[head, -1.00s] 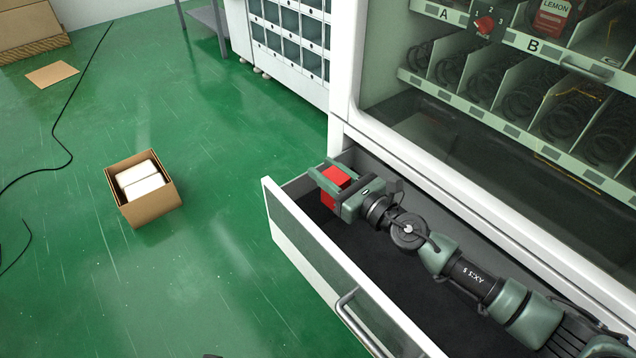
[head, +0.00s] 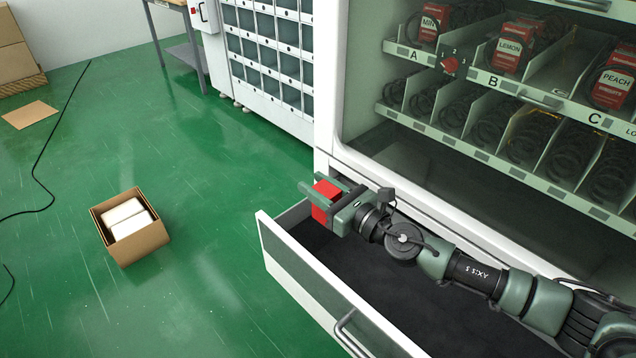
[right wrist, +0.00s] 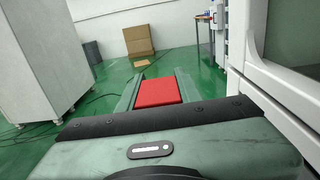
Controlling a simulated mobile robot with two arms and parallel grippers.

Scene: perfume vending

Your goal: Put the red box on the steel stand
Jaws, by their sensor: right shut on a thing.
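The red box (head: 324,199) is between the fingers of my right gripper (head: 322,190) in the head view. The gripper is shut on it and holds it above the far left end of the open drawer. In the right wrist view the red box (right wrist: 158,92) lies between the two green fingers. A grey table with a wooden top (head: 178,50) stands at the back, partly cut off by the top edge; I cannot tell if it is the steel stand. My left gripper is not in view.
The open drawer (head: 300,262) of the vending machine (head: 328,80) lies under my right arm. A carton (head: 140,243) with white packs sits on the green floor. A cabinet with many cells (head: 270,60) stands behind. A black cable (head: 48,160) runs across the floor at left.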

